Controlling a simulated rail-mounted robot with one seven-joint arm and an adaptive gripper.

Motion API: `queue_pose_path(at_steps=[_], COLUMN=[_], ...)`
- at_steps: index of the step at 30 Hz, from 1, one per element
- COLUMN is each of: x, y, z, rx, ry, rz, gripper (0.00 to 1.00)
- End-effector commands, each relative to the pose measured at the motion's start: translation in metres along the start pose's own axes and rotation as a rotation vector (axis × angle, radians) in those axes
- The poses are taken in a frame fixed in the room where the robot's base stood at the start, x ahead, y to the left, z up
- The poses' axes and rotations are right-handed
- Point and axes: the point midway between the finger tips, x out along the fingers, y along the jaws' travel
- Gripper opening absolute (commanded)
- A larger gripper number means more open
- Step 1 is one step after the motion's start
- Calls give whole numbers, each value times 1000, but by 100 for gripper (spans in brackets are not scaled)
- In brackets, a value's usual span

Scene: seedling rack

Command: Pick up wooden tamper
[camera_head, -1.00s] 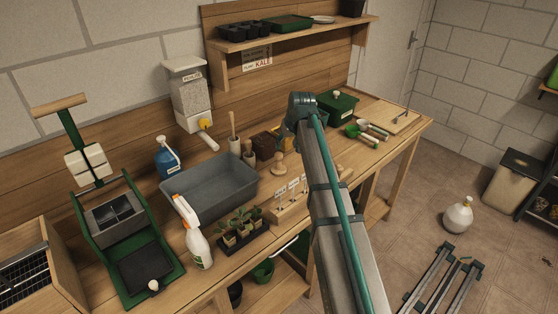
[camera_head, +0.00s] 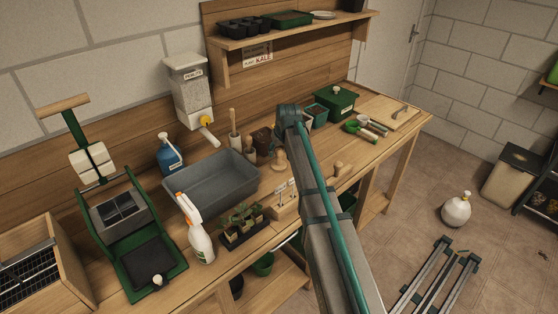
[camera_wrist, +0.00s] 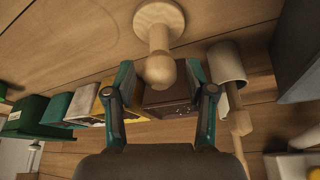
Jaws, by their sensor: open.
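The wooden tamper (camera_head: 280,161) stands on the bench to the right of the grey tub, close beside my arm. In the wrist view the tamper (camera_wrist: 157,18) shows a round pale base and a narrower stem with a rounded knob. My gripper (camera_wrist: 159,72) is open, with one teal finger on each side of the knob. The knob lies at the mouth between the fingertips; I cannot tell whether either finger touches it. In the head view my arm hides the gripper.
A brown pot (camera_wrist: 170,103) and other boxes lie behind the tamper. The grey tub (camera_head: 196,205) is left; a wooden knobbed piece (camera_head: 338,168) lies right of my arm.

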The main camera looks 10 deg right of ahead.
Motion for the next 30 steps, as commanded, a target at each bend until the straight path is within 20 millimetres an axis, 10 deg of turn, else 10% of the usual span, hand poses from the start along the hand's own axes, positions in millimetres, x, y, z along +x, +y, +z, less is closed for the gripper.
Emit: queue_pose_path(at_steps=[16, 25, 30], x=[34, 34, 34], y=[0, 0, 0], z=[0, 0, 0], rx=[0, 0, 0], ry=[0, 0, 0], rz=[0, 0, 0], gripper=[53, 3, 0])
